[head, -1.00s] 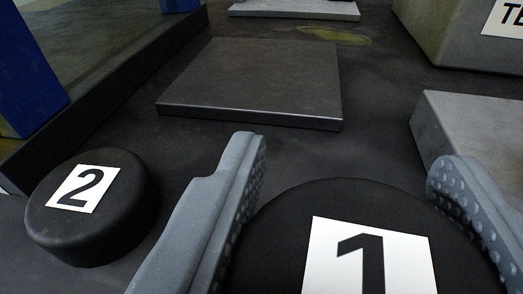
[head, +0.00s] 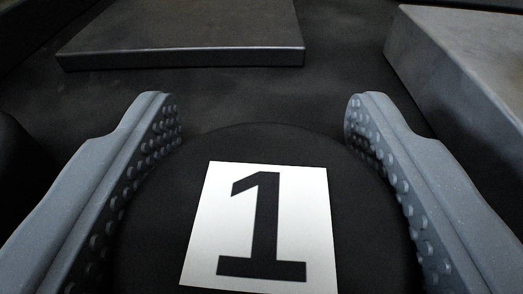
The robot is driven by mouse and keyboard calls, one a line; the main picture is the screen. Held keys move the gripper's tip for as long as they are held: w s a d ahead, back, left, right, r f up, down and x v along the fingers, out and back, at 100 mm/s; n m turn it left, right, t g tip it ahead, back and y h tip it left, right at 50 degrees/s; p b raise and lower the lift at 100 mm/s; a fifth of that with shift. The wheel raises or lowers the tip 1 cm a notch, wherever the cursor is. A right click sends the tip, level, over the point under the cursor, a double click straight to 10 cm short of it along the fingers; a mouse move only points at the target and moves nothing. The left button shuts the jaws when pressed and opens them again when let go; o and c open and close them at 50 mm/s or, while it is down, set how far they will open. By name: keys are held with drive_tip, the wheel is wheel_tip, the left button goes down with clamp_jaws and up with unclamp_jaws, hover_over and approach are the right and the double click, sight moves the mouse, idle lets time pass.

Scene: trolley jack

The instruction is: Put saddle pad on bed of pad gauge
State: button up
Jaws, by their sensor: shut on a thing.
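A round black pad with a white "1" label (head: 262,230) fills the lower middle of the head view. It looks like a saddle pad, and its near edge is cut off by the frame. My gripper (head: 262,108) has one grey, studded finger on each side of this pad and is shut on it. I cannot tell whether the pad is lifted. I cannot tell for sure which thing is the bed of the pad gauge. A flat dark plate (head: 190,28) lies beyond the pad, apart from it.
A grey block (head: 465,65) stands at the upper right, beyond the right finger. A sliver of another black pad (head: 12,165) shows at the left edge. Bare dark surface lies between the fingers and the plate.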

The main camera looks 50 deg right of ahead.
drive_tip(key=shift+f, duration=0.2)
drive_tip(key=o, duration=1.1)
drive_tip(key=shift+c, duration=0.2)
drive_tip(key=shift+b, duration=0.3)
drive_tip(key=p+v, duration=0.3)
drive_tip(key=v, duration=1.1)
drive_tip(key=shift+w+r, duration=0.25)
drive_tip(key=shift+r, duration=0.05)
